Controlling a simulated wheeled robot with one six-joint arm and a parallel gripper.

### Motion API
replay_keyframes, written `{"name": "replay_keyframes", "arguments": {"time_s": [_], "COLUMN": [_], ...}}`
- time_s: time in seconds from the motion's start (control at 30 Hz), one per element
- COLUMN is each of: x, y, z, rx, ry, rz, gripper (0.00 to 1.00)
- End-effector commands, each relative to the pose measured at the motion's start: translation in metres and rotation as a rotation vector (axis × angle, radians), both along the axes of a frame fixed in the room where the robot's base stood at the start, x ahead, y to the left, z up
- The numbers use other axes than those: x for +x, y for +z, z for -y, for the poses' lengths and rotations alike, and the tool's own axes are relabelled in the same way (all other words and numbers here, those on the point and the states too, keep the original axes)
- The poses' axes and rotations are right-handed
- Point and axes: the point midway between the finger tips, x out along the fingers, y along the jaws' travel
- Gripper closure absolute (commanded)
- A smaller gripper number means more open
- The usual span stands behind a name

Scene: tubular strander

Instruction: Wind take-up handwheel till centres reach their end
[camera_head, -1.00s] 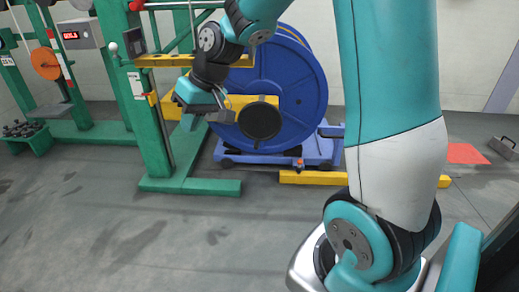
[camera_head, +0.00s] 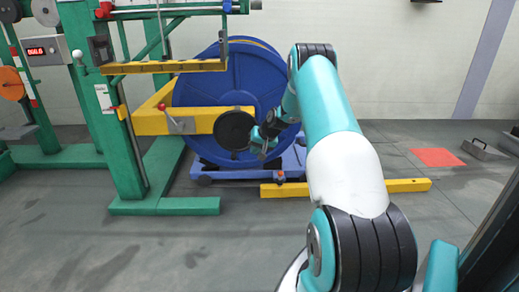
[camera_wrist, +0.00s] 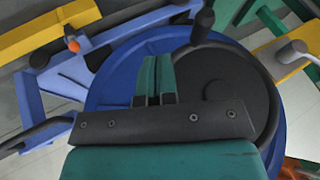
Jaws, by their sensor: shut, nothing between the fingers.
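The take-up handwheel (camera_head: 234,130) is a dark round disc on the end of the yellow beam (camera_head: 150,122), in front of the blue reel (camera_head: 200,88). In the wrist view the handwheel (camera_wrist: 256,82) is behind and right of my fingers, with its dark crank handle (camera_wrist: 204,27) standing out at its top. My gripper (camera_wrist: 155,70) is shut and empty, its fingertips over the left part of the wheel and apart from the handle. In the head view my gripper (camera_head: 258,138) is at the wheel's right edge. I cannot tell whether it touches the wheel.
The green frame (camera_head: 112,140) stands left of the reel, with a red-knobbed lever (camera_head: 162,107) on the beam. A yellow floor bar (camera_head: 400,185) lies beside the blue base (camera_head: 222,173). Open floor lies in front. A red mat (camera_head: 437,157) is at right.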

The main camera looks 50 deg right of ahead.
Motion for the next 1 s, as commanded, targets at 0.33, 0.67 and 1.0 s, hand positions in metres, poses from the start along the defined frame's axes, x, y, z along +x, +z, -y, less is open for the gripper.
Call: {"name": "replay_keyframes", "arguments": {"time_s": [0.33,0.67,1.0], "x": [0.039,0.047,0.049], "y": [-0.033,-0.03,-0.031], "z": [-0.02,-0.026,-0.03], "rx": [-0.001,-0.001,0.01], "ry": [0.003,-0.001,0.004], "rz": [0.001,0.0,0.011], "gripper": [1.0,1.0,1.0]}}
